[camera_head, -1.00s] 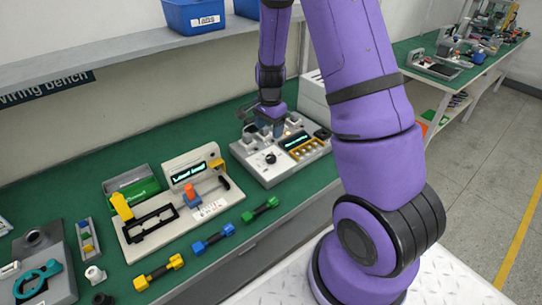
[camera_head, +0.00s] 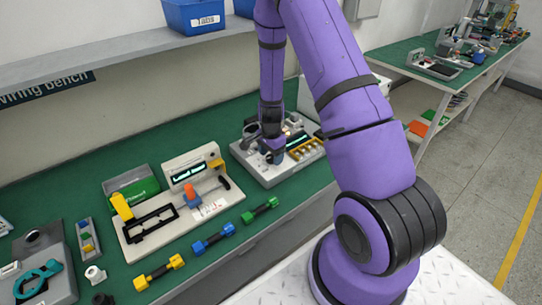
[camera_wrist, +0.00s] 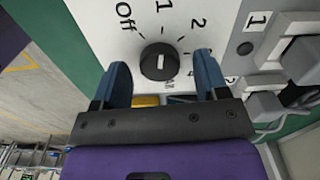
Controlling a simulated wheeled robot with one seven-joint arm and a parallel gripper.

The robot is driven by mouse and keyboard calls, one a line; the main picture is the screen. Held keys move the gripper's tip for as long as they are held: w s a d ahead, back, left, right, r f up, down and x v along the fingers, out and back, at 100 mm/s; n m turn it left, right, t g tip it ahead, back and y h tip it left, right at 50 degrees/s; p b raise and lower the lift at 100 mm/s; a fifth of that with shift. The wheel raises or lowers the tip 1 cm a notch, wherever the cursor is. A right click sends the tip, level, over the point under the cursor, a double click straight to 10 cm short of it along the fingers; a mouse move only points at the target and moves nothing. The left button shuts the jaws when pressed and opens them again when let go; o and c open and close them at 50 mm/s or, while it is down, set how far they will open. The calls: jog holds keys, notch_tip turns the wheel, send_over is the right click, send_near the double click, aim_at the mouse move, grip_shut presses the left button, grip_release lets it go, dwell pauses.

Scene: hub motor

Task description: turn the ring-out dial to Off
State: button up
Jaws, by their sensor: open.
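The ring-out dial (camera_wrist: 158,62) is a round black knob with a white line on a pale panel in the wrist view. Printed around it are Off at upper left, 1 at the top and 2 at upper right. The white line runs up and down, roughly in line with the 1. My gripper (camera_wrist: 162,76) is open, with one blue fingertip to each side of the dial and nothing held. I cannot tell whether either touches it. In the head view my gripper (camera_head: 272,152) is over the grey tester (camera_head: 268,179), hiding the dial.
Grey clamp-like parts (camera_wrist: 300,60) and a cable sit right of the dial in the wrist view. On the green bench (camera_head: 75,187), a fixture with a display (camera_head: 187,171) and several coloured dumbbell-shaped parts (camera_head: 213,238) lie left of the tester.

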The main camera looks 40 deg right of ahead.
jog(key=shift+f, duration=0.25)
jog(key=c, duration=0.9)
jog(key=n, duration=0.4)
jog(key=shift+n, duration=2.1)
